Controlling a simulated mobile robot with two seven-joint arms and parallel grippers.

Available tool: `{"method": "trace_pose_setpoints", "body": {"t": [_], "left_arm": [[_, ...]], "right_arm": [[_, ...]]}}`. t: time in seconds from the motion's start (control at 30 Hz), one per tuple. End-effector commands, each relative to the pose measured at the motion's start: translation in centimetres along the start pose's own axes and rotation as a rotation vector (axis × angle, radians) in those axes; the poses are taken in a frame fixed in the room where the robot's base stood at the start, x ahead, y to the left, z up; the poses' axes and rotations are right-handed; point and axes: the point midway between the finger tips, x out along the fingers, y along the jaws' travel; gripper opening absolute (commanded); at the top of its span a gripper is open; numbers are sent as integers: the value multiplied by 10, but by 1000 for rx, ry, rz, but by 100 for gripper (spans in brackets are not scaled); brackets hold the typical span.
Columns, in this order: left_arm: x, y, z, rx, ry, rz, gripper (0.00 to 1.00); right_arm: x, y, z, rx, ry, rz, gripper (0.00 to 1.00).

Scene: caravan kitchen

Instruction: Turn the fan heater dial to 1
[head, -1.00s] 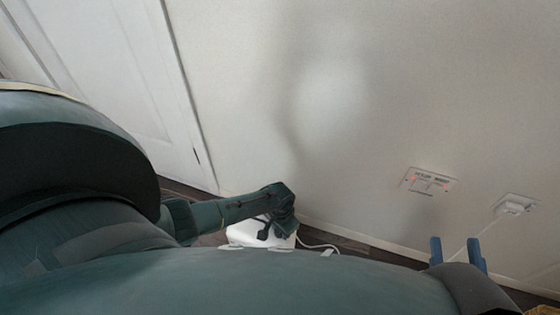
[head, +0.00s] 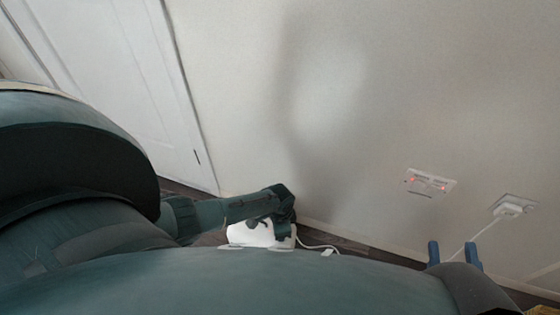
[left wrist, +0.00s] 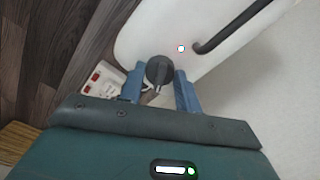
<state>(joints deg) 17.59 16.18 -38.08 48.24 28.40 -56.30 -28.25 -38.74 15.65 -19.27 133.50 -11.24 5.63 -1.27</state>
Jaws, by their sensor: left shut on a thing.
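The fan heater is a white box (head: 250,234) on the floor by the wall, partly covered by my left arm in the head view. In the left wrist view its white face (left wrist: 150,35) carries a round dark dial (left wrist: 159,69) and a small light spot. The two blue fingers of my left gripper (left wrist: 160,88) are on either side of the dial, shut on it. The dial's markings cannot be read. In the head view the left fingers are hidden. My right gripper (head: 454,254) is open and empty at the lower right, away from the heater.
A black curved handle (left wrist: 232,27) shows on the heater. A white socket strip with red switches (left wrist: 101,82) lies on the floor beside it. A wall socket with red lights (head: 431,182) and another with a white plug (head: 509,208) are at the right. A white door (head: 110,80) stands left.

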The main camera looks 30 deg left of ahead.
Motion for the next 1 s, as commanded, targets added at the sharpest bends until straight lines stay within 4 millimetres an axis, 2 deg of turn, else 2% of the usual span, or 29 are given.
{"method": "trace_pose_setpoints", "body": {"t": [0.4,0.43,0.6,0.7,1.0], "left_arm": [[1,1,2,6,-4,2,11],[1,1,2,6,-4,2,35],[1,0,1,6,-3,1,49],[0,0,1,6,-2,1,56],[-6,0,0,5,0,0,56]], "right_arm": [[1,1,-2,-2,5,1,36],[1,1,-2,-2,5,1,36],[1,1,-2,-3,4,0,36],[1,1,-2,-3,4,-1,36],[1,2,-5,-5,-3,-4,36]]}}
